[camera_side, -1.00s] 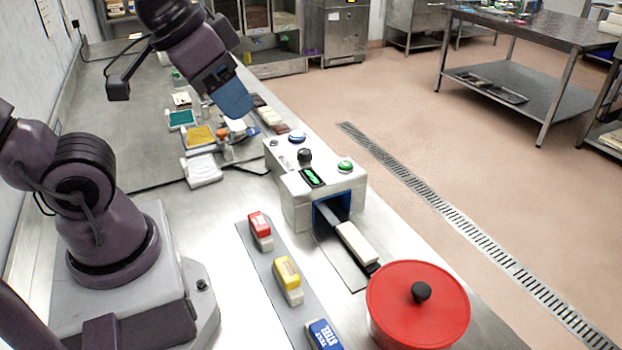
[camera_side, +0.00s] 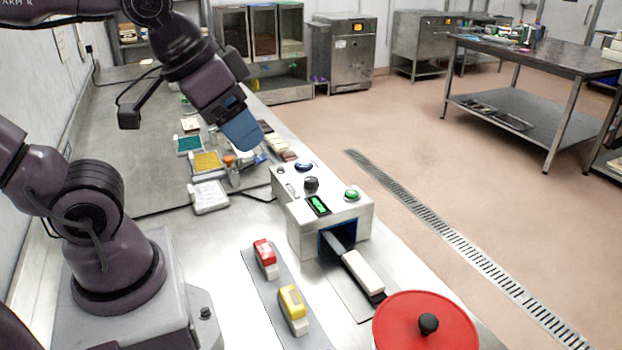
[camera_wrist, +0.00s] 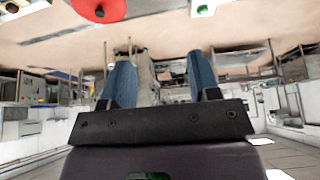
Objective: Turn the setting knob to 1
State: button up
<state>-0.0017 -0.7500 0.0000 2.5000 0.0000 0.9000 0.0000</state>
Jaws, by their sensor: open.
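The black setting knob (camera_side: 311,184) stands on top of a light grey machine (camera_side: 304,220) in the side view. A small screen (camera_side: 319,205) with green marks sits in front of it; I cannot read the marks. The knob's pointer setting is too small to tell. My gripper (camera_side: 242,134) hangs above and to the left of the machine, tilted, apart from the knob. In the wrist view my gripper (camera_wrist: 161,76) shows its two blue fingers spread apart with nothing between them.
A red lid (camera_side: 427,325) lies in front right. Red (camera_side: 265,254) and yellow (camera_side: 292,303) blocks sit on a grey strip. Trays and small items crowd the bench behind.

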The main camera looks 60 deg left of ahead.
jog(key=shift+o, duration=0.2)
jog(key=shift+w+a+f+n+g, duration=0.25)
jog(key=shift+a+f, duration=0.1)
jog(key=shift+f, duration=0.1)
jog(key=shift+w+a+f+n+g, duration=0.15)
jog(key=shift+a+f+g, duration=0.15)
jog(key=shift+f, duration=0.15)
jog(key=m+g, duration=0.3)
jog(key=g, duration=0.2)
send_over(312, 178)
notch_tip(312, 178, down, 12)
jog(key=shift+h, duration=0.3)
notch_tip(312, 178, down, 13)
jog(key=shift+r, duration=0.15)
jog(key=c, duration=0.9)
